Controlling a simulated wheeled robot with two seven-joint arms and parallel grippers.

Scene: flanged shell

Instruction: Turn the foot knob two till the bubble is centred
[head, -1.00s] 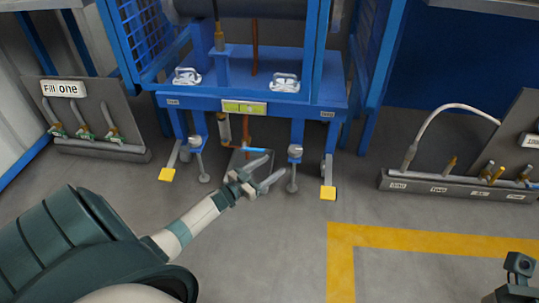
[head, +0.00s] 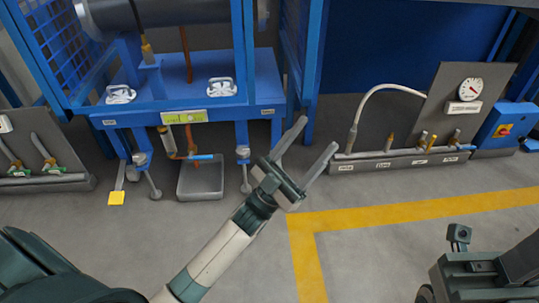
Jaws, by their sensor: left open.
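The blue stand (head: 200,104) has a yellow-green level vial (head: 184,117) on its front edge; its bubble is too small to judge. Below are two front feet with grey knobs, a left foot knob (head: 140,159) and a right foot knob (head: 243,152). The small plates above them are unreadable, so I cannot tell which is two. My left gripper (head: 319,134) is open and empty, its fingers pointing up and right. In the picture it lies right of the right foot knob, apart from it, covering part of the stand's right corner leg.
A grey tray (head: 201,180) stands on the floor between the feet, under a copper pipe with a blue-handled valve. A yellow tab (head: 116,198) sticks out at the left foot. A hose panel (head: 440,105) with a gauge stands to the right. Yellow tape (head: 400,212) marks open floor.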

